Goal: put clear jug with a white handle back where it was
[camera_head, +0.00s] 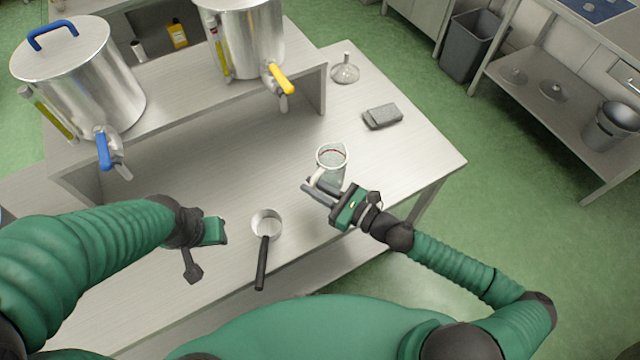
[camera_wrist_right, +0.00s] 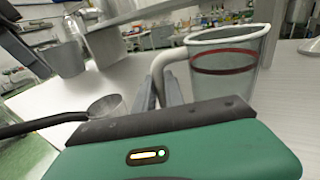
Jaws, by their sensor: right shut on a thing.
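The clear jug with a white handle (camera_head: 334,172) is upright over the right part of the steel table (camera_head: 410,160). In the right wrist view the jug (camera_wrist_right: 228,75) shows a red band below its rim, and its lower end is hidden behind my gripper. My right gripper (camera_head: 318,190) is shut on the white handle; its fingers (camera_wrist_right: 162,88) reach along the handle in the wrist view. I cannot tell whether the jug's base touches the table. My left gripper (camera_head: 204,250) is over the table's front left, apart from the jug; its jaw opening is unclear.
A small saucepan (camera_head: 267,222) with a black handle stands between my grippers. Two steel tanks (camera_head: 85,85) with taps stand on a raised shelf (camera_head: 180,105). The table's right corner is clear.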

